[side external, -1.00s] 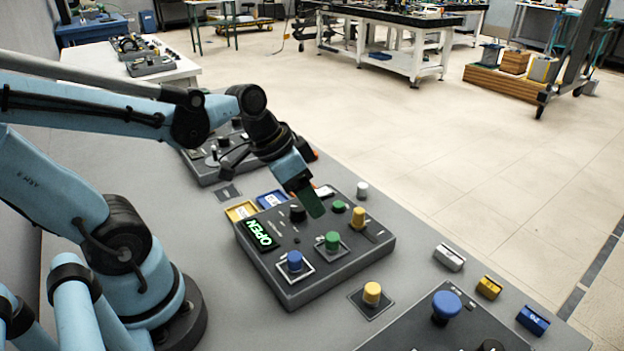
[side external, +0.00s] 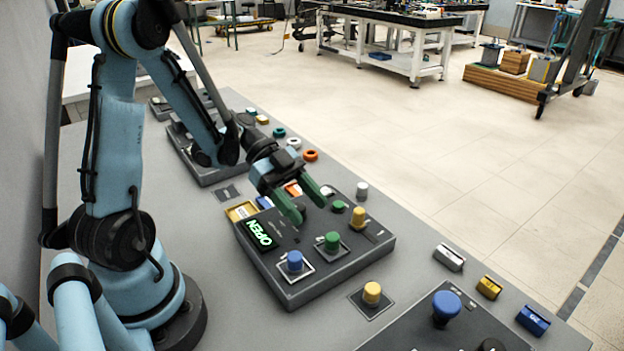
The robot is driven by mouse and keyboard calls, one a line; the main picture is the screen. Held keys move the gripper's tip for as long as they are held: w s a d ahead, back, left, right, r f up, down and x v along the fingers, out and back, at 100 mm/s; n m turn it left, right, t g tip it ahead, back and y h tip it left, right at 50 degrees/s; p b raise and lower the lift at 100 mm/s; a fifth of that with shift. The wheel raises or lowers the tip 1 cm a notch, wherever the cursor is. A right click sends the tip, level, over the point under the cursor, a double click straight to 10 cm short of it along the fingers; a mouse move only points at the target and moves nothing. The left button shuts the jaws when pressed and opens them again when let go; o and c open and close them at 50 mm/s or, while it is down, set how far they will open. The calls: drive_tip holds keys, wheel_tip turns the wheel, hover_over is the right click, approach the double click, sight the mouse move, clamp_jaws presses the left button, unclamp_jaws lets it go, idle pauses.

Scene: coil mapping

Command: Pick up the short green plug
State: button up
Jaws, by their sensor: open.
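A low green plug (side external: 338,206) sits on the dark grey panel box (side external: 300,285) near its far right side. A taller green plug (side external: 332,241) stands nearer, in a square frame on the same box. My gripper (side external: 309,211) has green fingers, spread apart and empty, above the far part of the box. It is to the left of the low green plug, not around it. The dark knob seen earlier at the back of the box is hidden behind my fingers.
A yellow plug (side external: 358,218) stands close to the low green plug, and a blue plug (side external: 295,261) is at the front left of the box. Another yellow plug (side external: 371,293) stands on a separate base. A grey cylinder (side external: 362,190) stands behind the box.

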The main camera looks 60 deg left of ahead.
sight(329, 234)
drive_tip(key=x, duration=0.6)
drive_tip(key=shift+d+f, duration=0.2)
drive_tip(key=shift+d, duration=0.15)
drive_tip(key=shift+c, duration=0.5)
clamp_jaws()
drive_tip(key=shift+r, duration=0.15)
drive_tip(key=shift+r, duration=0.8)
wheel_tip(329, 234, up, 2)
drive_tip(key=shift+r, duration=0.1)
drive_tip(key=s+d+r, duration=0.7)
drive_tip(key=d, duration=0.2)
